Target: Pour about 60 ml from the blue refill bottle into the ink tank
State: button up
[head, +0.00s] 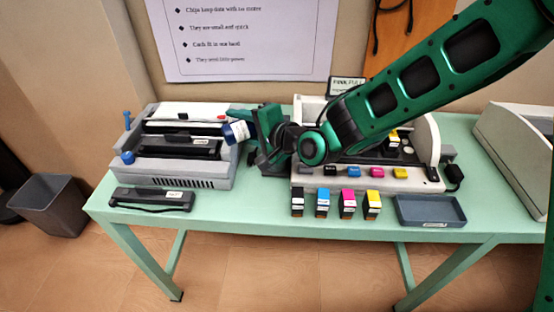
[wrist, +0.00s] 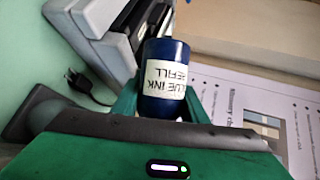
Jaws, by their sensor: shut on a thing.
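The blue refill bottle (head: 228,134) is dark blue with a white label and looks tilted in the head view. In the wrist view the bottle (wrist: 166,55) shows its label, reading "BLUE INK REFILL", upside down. My gripper (head: 250,135) is shut on the bottle and holds it above the table, between the left machine and the cutaway printer. The gripper's green fingers (wrist: 165,100) flank the bottle in the wrist view. I cannot make out the ink tank; my arm covers much of the cutaway printer (head: 422,172).
The left machine (head: 180,167) stands near the bottle. A black cartridge unit (head: 150,199), several coloured cartridges (head: 348,204) and a grey tray (head: 430,211) lie along the front of the green table (head: 250,215). A beige machine (head: 515,145) stands at right.

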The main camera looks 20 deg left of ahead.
jog(key=shift+s+a+p, duration=0.4)
jog(key=shift+s, duration=0.05)
jog(key=shift+a, duration=0.1)
jog(key=shift+s+f+m+p, duration=0.1)
jog(key=shift+f+m+p, duration=0.25)
jog(key=shift+p, duration=0.55)
jog(key=shift+f+m+y, duration=0.1)
jog(key=shift+m+y, duration=0.35)
jog(key=shift+y, duration=0.05)
dwell(0.8)
jog(key=n, duration=0.1)
jog(key=r+n+h, duration=0.1)
jog(key=shift+a+r+n+t+h, duration=0.1)
jog(key=shift+r+n+t+h, duration=0.2)
jog(key=shift+n, duration=0.1)
